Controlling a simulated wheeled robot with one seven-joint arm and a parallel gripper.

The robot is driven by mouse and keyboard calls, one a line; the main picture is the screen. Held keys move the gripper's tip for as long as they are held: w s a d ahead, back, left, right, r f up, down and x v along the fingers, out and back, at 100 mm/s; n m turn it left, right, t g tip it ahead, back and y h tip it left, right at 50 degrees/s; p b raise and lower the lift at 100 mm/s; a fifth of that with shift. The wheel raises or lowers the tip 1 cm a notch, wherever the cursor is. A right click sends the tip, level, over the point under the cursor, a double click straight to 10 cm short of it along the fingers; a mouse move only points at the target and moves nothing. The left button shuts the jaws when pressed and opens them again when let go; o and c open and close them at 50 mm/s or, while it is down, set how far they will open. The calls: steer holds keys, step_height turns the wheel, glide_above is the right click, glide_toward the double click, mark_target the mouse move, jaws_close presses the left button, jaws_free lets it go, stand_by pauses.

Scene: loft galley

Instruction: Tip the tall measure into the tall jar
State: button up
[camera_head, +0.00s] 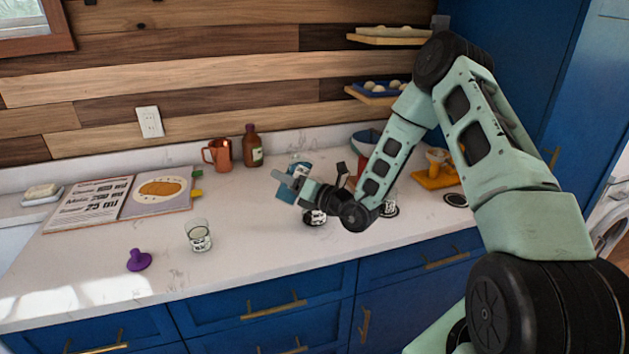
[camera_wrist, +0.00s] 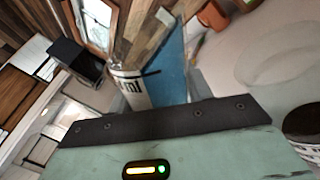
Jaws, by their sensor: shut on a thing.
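My gripper (camera_head: 288,184) is shut on a blue measure (camera_head: 284,194) above the counter. In the wrist view, the measure (camera_wrist: 170,72) shows a blue side and a white band with black "ml" lettering. My fingers and arm hide part of it, and I cannot tell its exact tilt or its contents. A clear glass vessel (camera_head: 198,238) with a black-and-white label stands upright on the counter, left of my gripper and apart from it. A dark round container with a white label (camera_head: 315,218) is below my wrist. I cannot tell which vessel is the tall jar.
An open recipe book (camera_head: 155,195), a copper mug (camera_head: 218,156) and a brown bottle (camera_head: 253,147) stand toward the wall. A purple knobbed piece (camera_head: 139,260) lies near the front edge. An orange stand (camera_head: 436,178) is at right. Counter between glass and dark container is clear.

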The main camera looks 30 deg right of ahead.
steer(key=shift+r+m, duration=0.35)
steer(key=shift+m, duration=0.25)
steer(key=shift+f, duration=0.25)
steer(key=shift+a+f+m+b, duration=0.1)
steer(key=shift+f+m+b, duration=0.65)
steer(key=shift+m, duration=0.25)
steer(key=shift+r+m+t+p, duration=0.35)
steer(key=shift+r+m, duration=0.25)
steer(key=shift+m, duration=0.3)
stand_by(0.7)
steer(key=shift+f+m+h+b, duration=0.2)
steer(key=shift+m+h+b, duration=0.2)
steer(key=shift+m, duration=0.6)
stand_by(0.5)
steer(key=shift+w+d+r+m+t+h+p, duration=0.15)
steer(key=shift+d+r+m+p, duration=0.25)
steer(key=shift+m+p, duration=0.55)
steer(key=shift+s+d+r+m+t+h+p, duration=0.15)
steer(key=shift+r+m+p, duration=0.4)
steer(key=shift+p, duration=0.65)
stand_by(0.9)
